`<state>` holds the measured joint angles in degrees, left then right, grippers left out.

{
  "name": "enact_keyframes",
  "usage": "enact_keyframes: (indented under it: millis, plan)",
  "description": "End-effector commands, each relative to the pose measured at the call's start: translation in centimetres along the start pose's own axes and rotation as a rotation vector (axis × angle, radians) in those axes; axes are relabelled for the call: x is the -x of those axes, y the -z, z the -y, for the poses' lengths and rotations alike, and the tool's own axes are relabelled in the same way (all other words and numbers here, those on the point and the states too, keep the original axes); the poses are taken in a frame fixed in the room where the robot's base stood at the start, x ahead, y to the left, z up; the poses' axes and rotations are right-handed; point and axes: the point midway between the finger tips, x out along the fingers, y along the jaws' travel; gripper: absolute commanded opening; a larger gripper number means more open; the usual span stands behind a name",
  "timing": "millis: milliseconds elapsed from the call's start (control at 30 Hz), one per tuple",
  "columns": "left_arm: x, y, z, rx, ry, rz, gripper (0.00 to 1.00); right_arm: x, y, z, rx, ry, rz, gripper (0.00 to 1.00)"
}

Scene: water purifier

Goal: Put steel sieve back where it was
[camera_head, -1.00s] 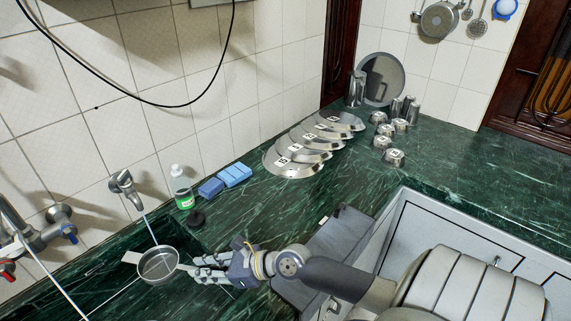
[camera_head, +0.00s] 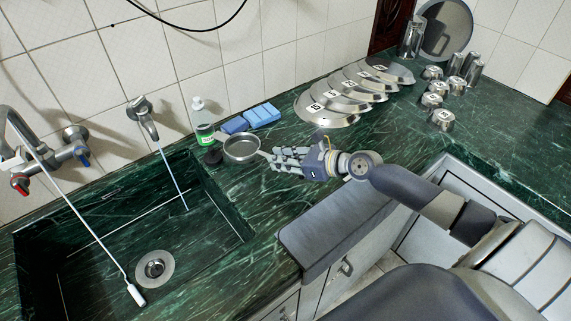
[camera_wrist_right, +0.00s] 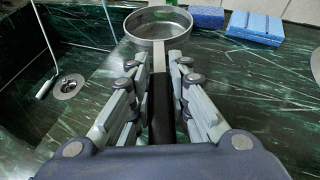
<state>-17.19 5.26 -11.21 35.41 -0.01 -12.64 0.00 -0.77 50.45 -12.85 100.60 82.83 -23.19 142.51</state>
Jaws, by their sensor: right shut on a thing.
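The steel sieve (camera_head: 241,149) is a round, shallow metal pan with a handle. My right gripper (camera_head: 272,160) is shut on its handle, with the fingers to the right of the pan. In the right wrist view, the sieve's round pan (camera_wrist_right: 158,32) points away from me and the handle runs back between the fingers (camera_wrist_right: 160,88). The sieve is at the counter beside the sink's right edge, in front of the sponges. I cannot tell whether it touches the counter. My left gripper is not in view.
The sink (camera_head: 120,235) with its drain is at left, below a wall tap (camera_head: 143,118). Several numbered plates (camera_head: 325,112) and steel cups (camera_head: 443,119) are farther right.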

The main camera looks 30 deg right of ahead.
Motion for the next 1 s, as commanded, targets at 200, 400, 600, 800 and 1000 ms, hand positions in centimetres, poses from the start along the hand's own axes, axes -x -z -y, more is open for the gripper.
enact_keyframes:
  millis: [200, 400, 600, 800, 1000]
  plan:
    - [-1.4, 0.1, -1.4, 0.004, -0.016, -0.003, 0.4, -1.0, 0.0, 3.6, -0.001, 0.001, 0.003, 0.0]
    - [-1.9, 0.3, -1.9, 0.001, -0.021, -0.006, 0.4, -1.7, 1.6, 3.9, -0.006, -0.002, 0.001, 0.0]
    - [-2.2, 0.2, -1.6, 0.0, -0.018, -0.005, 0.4, -2.4, 3.2, 3.9, -0.001, -0.001, 0.002, 0.0]
    - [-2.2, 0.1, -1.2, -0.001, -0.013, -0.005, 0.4, -2.3, 3.2, 3.9, 0.0, -0.001, 0.002, 0.0]
    - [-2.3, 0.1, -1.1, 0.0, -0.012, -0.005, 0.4, -2.4, 3.5, 3.9, -0.001, -0.001, 0.001, 0.29]
